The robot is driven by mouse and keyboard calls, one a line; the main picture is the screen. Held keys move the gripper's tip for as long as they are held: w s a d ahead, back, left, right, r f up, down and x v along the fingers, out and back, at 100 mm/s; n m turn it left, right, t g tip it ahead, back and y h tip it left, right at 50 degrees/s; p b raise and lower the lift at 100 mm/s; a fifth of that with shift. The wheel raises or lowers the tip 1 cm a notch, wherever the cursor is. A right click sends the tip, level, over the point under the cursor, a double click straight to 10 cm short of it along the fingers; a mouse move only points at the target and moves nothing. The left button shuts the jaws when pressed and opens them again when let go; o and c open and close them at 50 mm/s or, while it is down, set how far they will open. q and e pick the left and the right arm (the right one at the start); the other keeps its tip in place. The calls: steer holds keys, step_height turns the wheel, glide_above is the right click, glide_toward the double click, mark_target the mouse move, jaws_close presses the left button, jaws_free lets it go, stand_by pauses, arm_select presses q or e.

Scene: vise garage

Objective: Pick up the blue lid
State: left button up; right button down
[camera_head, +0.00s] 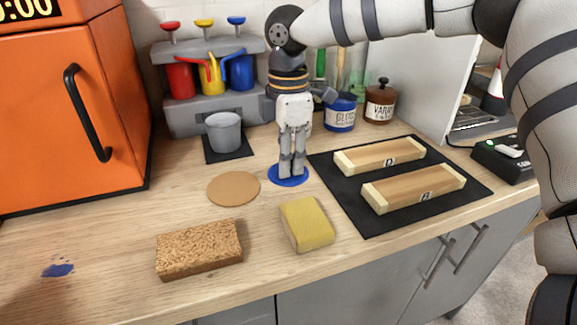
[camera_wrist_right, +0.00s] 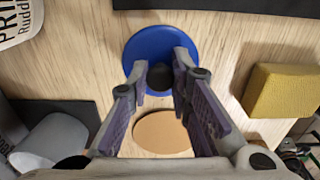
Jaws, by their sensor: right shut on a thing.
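The blue lid (camera_head: 288,181) is a flat round disc near the middle of the wooden counter. In the right wrist view the lid (camera_wrist_right: 160,33) shows a black knob (camera_wrist_right: 160,76) at its centre. My right gripper (camera_head: 291,170) points straight down over the lid. In the right wrist view my right gripper (camera_wrist_right: 160,74) has its fingers on either side of the knob and is shut on it. The lid looks flat on the counter; any small gap beneath is hard to tell. My left gripper is not in view.
A tan round disc (camera_head: 233,188) lies left of the lid. A yellow sponge (camera_head: 307,224) and brown block (camera_head: 198,249) lie in front. A black mat (camera_head: 366,228) with two wooden pieces is right. A grey cup (camera_head: 224,132) and jars (camera_head: 380,101) stand behind.

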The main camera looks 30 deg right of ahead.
steer(key=shift+s+f, duration=0.1)
steer(key=shift+f, duration=0.15)
